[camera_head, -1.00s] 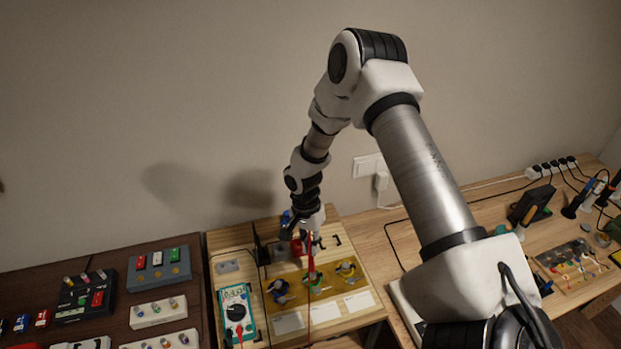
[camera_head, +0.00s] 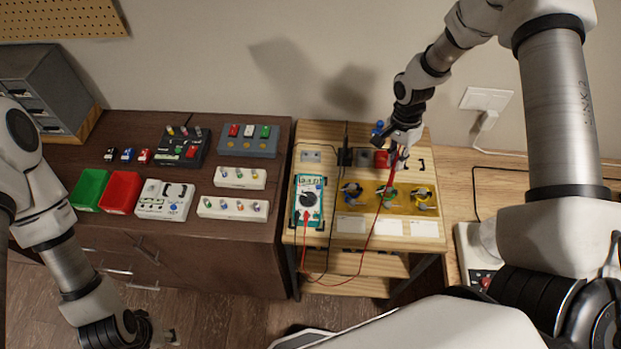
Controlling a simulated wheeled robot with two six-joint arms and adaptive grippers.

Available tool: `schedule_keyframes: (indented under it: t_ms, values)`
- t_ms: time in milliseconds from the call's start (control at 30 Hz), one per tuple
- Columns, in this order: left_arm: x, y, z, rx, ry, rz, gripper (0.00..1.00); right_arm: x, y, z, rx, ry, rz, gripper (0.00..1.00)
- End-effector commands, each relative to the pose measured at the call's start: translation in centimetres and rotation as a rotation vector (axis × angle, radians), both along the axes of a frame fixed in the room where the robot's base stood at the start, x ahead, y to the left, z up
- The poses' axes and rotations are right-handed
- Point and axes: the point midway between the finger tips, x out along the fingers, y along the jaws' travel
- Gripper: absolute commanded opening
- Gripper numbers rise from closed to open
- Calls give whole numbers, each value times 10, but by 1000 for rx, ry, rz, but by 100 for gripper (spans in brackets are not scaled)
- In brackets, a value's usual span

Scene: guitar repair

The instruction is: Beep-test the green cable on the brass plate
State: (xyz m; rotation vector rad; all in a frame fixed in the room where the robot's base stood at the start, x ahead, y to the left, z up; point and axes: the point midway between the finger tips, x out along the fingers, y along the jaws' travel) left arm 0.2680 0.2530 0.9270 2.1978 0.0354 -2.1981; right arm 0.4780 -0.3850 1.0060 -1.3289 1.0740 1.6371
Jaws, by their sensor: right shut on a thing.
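My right gripper (camera_head: 402,142) is above the bench at the back and is shut on a red probe (camera_head: 394,162). The probe points down towards the middle coil on the brass plate (camera_head: 407,209); I cannot tell whether its tip touches. The green cable (camera_head: 389,196) is that middle coil, partly covered by the probe and its red lead. The lead loops below the bench edge to the teal multimeter (camera_head: 309,202), whose display is too small to read. My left gripper (camera_head: 165,338) is low at the bottom left, away from the bench; its jaws are unclear.
A blue-marked coil (camera_head: 351,192) and a yellow-marked coil (camera_head: 423,198) flank the green one. A black probe (camera_head: 345,148) stands behind the multimeter. The dark cabinet (camera_head: 240,268) at left carries a green bin (camera_head: 89,188), a red bin (camera_head: 121,192) and several small boxes.

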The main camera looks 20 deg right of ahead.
Motion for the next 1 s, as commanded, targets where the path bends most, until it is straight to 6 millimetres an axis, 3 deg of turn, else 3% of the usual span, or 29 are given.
schedule_keyframes:
  t_ms: [333,800,1000]
  values:
    - [0,0,0,0,0,0,38,0,0,4,0,-1,0,0]
    - [0,0,0,0,0,0,38,0,0,53,0,-1,0,0]
    - [0,0,0,0,0,0,38,0,0,60,0,0,0,0]
